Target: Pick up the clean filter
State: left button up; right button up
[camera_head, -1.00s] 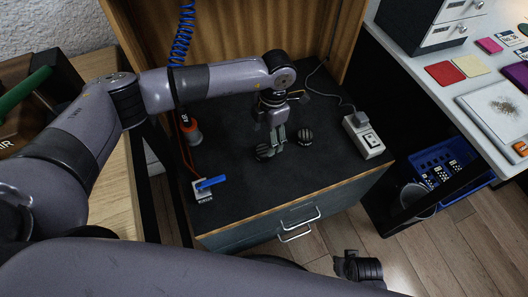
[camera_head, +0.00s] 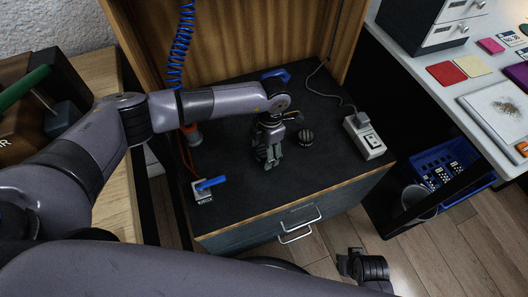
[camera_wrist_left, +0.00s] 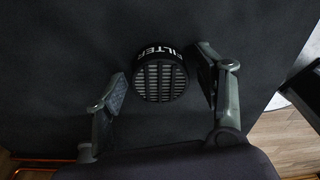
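Two round dark filters with ribbed faces are on the black cabinet top in the head view. One filter (camera_head: 305,137) stands clear to the right of my left gripper (camera_head: 271,152); the other (camera_head: 260,153) is partly hidden at the gripper's left side. In the left wrist view, a black filter (camera_wrist_left: 160,75) with a grey grille and the word FILTER lies between and just beyond the spread fingers of my left gripper (camera_wrist_left: 160,95). Which filter is clean I cannot tell. My right gripper (camera_head: 362,268) hangs low over the floor, its fingers unclear.
A wooden panel rises behind. A blue crate (camera_head: 447,165) stands at the right. The front middle of the top is clear.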

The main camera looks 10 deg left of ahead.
pick_arm(q)
jog(key=c, duration=1)
jog(key=shift+r, duration=0.1)
